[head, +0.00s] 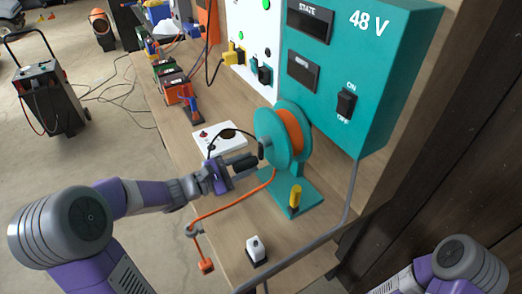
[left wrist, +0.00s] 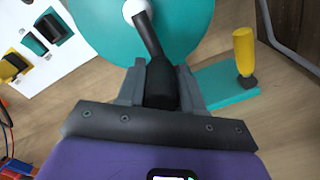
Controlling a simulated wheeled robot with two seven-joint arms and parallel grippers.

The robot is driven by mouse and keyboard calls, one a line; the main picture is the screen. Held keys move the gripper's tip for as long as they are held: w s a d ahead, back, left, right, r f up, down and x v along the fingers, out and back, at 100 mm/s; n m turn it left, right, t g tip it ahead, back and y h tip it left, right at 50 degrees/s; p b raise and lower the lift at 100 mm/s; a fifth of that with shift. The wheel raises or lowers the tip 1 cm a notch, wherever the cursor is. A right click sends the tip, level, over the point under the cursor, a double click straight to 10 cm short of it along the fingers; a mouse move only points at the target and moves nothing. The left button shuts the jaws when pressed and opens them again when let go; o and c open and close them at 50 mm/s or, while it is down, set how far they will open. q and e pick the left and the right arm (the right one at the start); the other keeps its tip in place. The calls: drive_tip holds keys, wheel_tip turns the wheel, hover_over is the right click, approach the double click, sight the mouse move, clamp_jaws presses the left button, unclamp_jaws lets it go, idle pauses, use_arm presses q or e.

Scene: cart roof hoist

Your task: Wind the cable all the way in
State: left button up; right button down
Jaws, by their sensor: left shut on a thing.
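The teal cable reel (head: 268,125) stands on its teal base (head: 310,197) on the bench, with orange cable (head: 292,130) wound on its drum. A length of orange cable runs off the reel, across the bench and down to an orange end piece (head: 206,267) at the left edge. My left gripper (head: 243,163) is shut on the reel's dark crank handle (left wrist: 160,95), whose crank arm (left wrist: 148,35) leads up to the white hub. A yellow-handled lever (head: 295,195) stands on the base; it also shows in the left wrist view (left wrist: 243,50). My right gripper is out of view.
A teal 48 V cabinet (head: 370,60) stands behind the reel. A white panel with a red button (head: 215,138) lies left of it. A small white switch (head: 256,248) is on the front bench. A grey cable (head: 330,232) crosses the right side.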

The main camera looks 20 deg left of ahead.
use_arm(q)
drive_tip(key=shift+c, duration=0.7)
drive_tip(key=s+d, duration=0.1)
drive_tip(key=s+d+r, duration=0.1)
drive_tip(key=shift+s+d+b, duration=0.2)
drive_tip(key=shift+d+b, duration=0.1)
drive_tip(key=shift+d, duration=0.1)
